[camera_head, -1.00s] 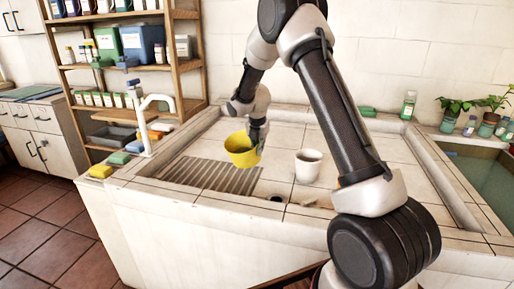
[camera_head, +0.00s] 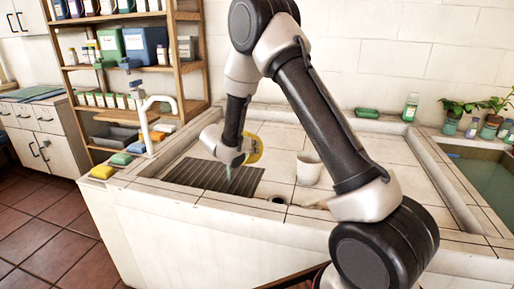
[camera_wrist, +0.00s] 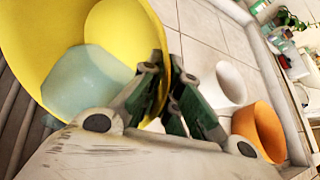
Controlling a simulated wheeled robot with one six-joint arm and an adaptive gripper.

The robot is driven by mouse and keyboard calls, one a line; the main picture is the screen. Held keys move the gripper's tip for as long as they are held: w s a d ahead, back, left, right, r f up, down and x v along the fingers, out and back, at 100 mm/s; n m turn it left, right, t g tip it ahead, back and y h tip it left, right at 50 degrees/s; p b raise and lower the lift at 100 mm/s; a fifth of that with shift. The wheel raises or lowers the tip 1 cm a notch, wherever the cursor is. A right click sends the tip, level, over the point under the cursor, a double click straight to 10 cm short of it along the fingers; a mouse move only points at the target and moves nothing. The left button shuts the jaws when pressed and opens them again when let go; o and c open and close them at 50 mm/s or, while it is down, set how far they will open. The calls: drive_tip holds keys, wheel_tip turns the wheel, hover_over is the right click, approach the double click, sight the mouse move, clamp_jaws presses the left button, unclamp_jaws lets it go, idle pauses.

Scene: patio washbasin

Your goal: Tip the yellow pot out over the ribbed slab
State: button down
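The yellow pot (camera_head: 255,150) is above the ribbed slab (camera_head: 190,175), tilted and mostly hidden behind my wrist in the head view. In the wrist view the yellow pot (camera_wrist: 125,30) fills the upper left with its open mouth showing. My gripper (camera_wrist: 172,100) is shut on its rim. A pale blue piece (camera_wrist: 88,80) shows at the pot's mouth; I cannot tell whether it touches the pot. A small teal shape hangs below my wrist in the head view; I cannot tell what it is.
A white pot (camera_head: 309,168) stands on the tiles right of the slab. An orange pot (camera_wrist: 258,130) is beside it in the wrist view. Drain hole (camera_head: 278,199), white tap (camera_head: 150,115) and sponges (camera_head: 103,172) edge the area.

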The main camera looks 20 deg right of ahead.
drive_tip(key=a+t+h, duration=0.1)
drive_tip(key=s+a+f+h, duration=0.1)
drive_tip(key=h, duration=0.1)
drive_tip(key=shift+s+a+f+t, duration=0.15)
drive_tip(key=shift+a+f+t, duration=0.15)
drive_tip(key=shift+t, duration=0.1)
drive_tip(key=shift+s+a+f+n+t+h, duration=0.1)
drive_tip(key=shift+s+a+n+t+h, duration=0.25)
drive_tip(key=shift+a+t+h, duration=0.4)
drive_tip(key=shift+s+a+f+n+t+h, duration=0.15)
drive_tip(key=shift+s+a+t+h, duration=0.3)
drive_tip(key=shift+a+h, duration=0.45)
drive_tip(key=shift+d+r, duration=0.1)
drive_tip(key=shift+w, duration=0.1)
wheel_tip(320, 180, up, 9)
drive_tip(key=m+g+y, duration=0.2)
drive_tip(key=g+y, duration=0.8)
drive_tip(key=y, duration=0.7)
hover_over(248, 159)
drive_tip(key=a, duration=0.3)
drive_tip(key=shift+s+y, duration=0.25)
drive_tip(key=shift+s, duration=0.15)
drive_tip(key=shift+d, duration=0.1)
